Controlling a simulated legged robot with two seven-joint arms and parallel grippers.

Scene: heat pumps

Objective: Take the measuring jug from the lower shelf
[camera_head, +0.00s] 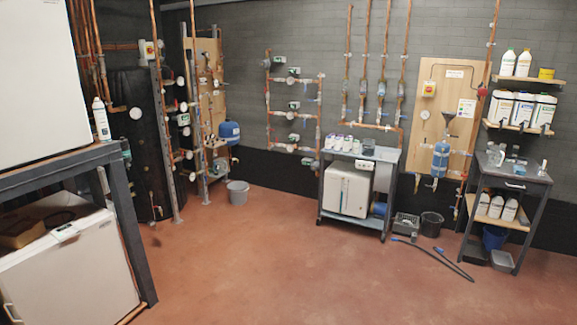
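I cannot make out a measuring jug for certain from this distance. The dark bench (520,182) on the right has a wooden lower shelf (486,217) holding white bottles (496,206). Small clear vessels (496,157) stand on its top; whether one is a jug is too small to tell. A trolley (377,222) stands left of the bench, carrying several small bottles and a dark container (368,146) on top and a white box-shaped unit (347,190) below. Neither of my grippers is in view.
Red floor (260,270) is open ahead. A dark hose (440,262) lies before the bench. A black bucket (431,224) and a crate (405,226) stand beside the trolley. A dark-framed stand (122,205) with white units fills the left. A grey bucket (238,192) stands at the back.

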